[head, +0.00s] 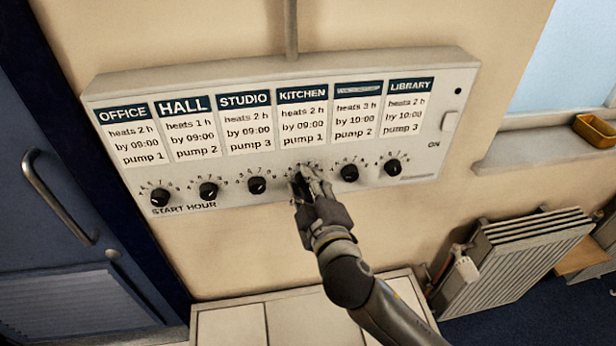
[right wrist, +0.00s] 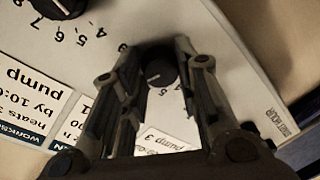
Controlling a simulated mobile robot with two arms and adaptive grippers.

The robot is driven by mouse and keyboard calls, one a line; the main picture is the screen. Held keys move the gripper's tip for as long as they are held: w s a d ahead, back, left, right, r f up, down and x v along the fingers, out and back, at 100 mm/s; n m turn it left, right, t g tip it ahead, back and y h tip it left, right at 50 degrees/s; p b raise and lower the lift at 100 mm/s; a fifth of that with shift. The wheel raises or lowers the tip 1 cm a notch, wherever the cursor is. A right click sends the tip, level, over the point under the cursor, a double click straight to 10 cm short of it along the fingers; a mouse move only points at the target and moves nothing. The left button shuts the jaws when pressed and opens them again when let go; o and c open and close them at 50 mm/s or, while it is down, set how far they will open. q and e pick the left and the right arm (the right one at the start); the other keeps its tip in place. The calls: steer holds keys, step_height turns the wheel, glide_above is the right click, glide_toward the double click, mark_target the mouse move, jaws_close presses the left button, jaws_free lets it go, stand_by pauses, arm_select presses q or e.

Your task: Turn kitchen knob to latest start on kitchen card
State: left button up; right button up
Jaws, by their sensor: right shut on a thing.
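A grey-white control panel (head: 420,165) on the wall carries a row of black knobs under name cards. The kitchen card (head: 303,118) reads "heats 2 h", "by 09:00", "pump 1". My right gripper (head: 303,178) comes from below and is shut on the kitchen knob, hiding most of it in the head view. In the right wrist view the kitchen knob (right wrist: 160,73) shows between the fingers, with a short pale pointer line. Parts of its number scale show on both sides; the exact hour is too hard to read. My left gripper is not in view.
The studio knob (head: 257,185) and workshop knob (head: 349,172) sit close on either side of my gripper. A radiator (head: 515,255) stands at the right and a blue door (head: 60,200) at the left. A yellow tray (head: 594,130) rests on the sill.

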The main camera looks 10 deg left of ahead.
steer(key=shift+r+n+p, duration=0.1)
steer(key=shift+n+p, duration=0.4)
steer(key=shift+n, duration=0.2)
steer(key=o, duration=1.1)
steer(key=shift+a, duration=0.1)
steer(key=shift+c, duration=0.2)
steer(key=shift+s, duration=0.1)
steer(key=v, duration=1.2)
steer(key=shift+a, duration=0.1)
